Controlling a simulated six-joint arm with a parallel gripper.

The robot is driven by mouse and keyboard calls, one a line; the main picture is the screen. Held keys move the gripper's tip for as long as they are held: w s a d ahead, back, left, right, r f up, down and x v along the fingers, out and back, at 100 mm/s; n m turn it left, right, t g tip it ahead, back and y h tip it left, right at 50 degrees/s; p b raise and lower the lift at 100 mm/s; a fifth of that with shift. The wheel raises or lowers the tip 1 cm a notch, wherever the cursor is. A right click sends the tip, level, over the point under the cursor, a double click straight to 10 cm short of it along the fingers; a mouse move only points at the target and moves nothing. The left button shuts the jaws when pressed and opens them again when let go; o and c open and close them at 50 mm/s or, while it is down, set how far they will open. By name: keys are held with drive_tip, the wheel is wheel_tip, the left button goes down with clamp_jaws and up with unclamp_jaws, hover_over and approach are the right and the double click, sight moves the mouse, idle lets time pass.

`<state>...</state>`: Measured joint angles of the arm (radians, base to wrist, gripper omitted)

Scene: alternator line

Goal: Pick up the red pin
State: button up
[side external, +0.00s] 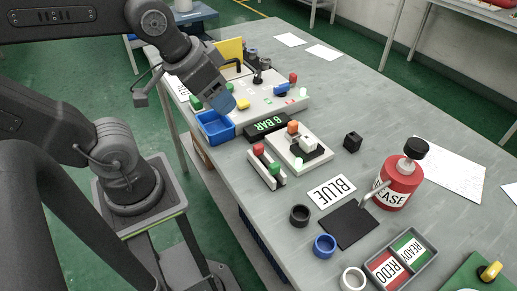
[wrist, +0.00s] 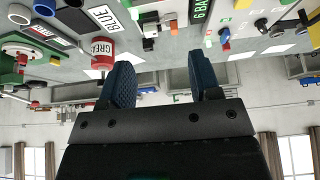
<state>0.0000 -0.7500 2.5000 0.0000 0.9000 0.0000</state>
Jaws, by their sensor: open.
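A small red pin (side external: 258,149) stands upright at the far end of a narrow pale holder, with a green pin (side external: 274,168) in the same holder. Another red-topped piece (side external: 292,77) stands on the pale board at the back, and an orange-red one (side external: 293,127) on the white fixture; I cannot tell for certain which is meant. My gripper (side external: 224,97) is above the blue bin, up and left of the narrow holder. In the wrist view my gripper (wrist: 162,82) has its two blue fingers apart with nothing between them.
The blue bin (side external: 233,131) is at the table's left edge. A black "6 BAR" display (side external: 267,127) and the white fixture (side external: 312,161) lie near the holder. The table's right side has free room.

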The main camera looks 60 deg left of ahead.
drive_tip(key=n+g, duration=0.6)
drive_tip(key=n, duration=1.2)
hover_over(259, 145)
wheel_tip(259, 145, down, 5)
drive_tip(key=f, duration=0.7)
drive_tip(key=shift+w+d+f, duration=0.2)
drive_tip(key=shift+d+f, duration=0.05)
drive_tip(key=shift+f, duration=0.15)
drive_tip(key=shift+s+a+f, duration=0.15)
drive_tip(key=shift+f, duration=1.25)
drive_tip(key=shift+s+a+f, duration=0.1)
drive_tip(key=shift+s+f, duration=0.05)
drive_tip(key=shift+f, duration=1.25)
drive_tip(key=shift+c, duration=0.4)
drive_tip(key=c, duration=0.9)
